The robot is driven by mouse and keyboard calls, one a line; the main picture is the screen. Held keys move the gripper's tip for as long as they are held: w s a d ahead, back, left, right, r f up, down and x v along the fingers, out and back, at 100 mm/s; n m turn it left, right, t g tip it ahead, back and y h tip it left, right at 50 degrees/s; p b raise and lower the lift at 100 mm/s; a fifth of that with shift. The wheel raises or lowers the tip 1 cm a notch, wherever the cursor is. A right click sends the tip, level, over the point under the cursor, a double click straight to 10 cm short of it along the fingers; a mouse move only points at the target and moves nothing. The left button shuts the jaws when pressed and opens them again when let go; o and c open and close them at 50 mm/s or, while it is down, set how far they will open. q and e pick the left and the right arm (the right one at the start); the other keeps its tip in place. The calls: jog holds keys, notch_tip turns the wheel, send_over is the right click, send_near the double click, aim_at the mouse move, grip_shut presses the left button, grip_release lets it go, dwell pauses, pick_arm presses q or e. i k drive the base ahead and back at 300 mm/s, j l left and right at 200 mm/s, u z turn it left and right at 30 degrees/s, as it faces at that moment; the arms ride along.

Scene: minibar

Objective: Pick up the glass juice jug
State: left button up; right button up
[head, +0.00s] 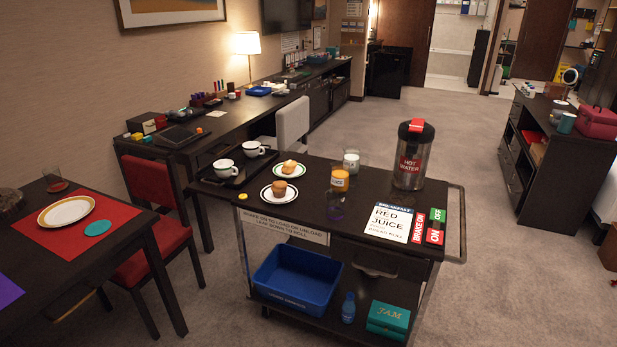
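The glass juice jug (339,179) stands upright on the dark top of the trolley (285,220), near its middle. It holds orange juice and has a pale label with small lettering. A glass of white liquid (351,161) stands just behind it and slightly to the right. A clear, purplish glass (335,205) stands just in front of it. Neither of my grippers shows in the head view, and nothing is holding the jug.
A tall hot water dispenser (410,158) stands right of the jug. Two plates with pastries (279,197) and a tray with cups (228,178) lie to its left. A breakfast card (392,222) lies front right. Open carpet (530,290) lies right of the trolley.

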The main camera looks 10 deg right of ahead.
aim_at(339, 179)
jog(key=i+l+u, duration=0.15)
jog(key=l, duration=0.3)
jog(key=i+l+u, duration=0.1)
jog(key=l, duration=0.4)
jog(key=i+l+u, duration=0.15)
jog(key=l, duration=0.3)
jog(key=i+l+u, duration=0.15)
jog(key=l, duration=0.35)
jog(key=l+u, duration=0.15)
jog(key=l, duration=0.35)
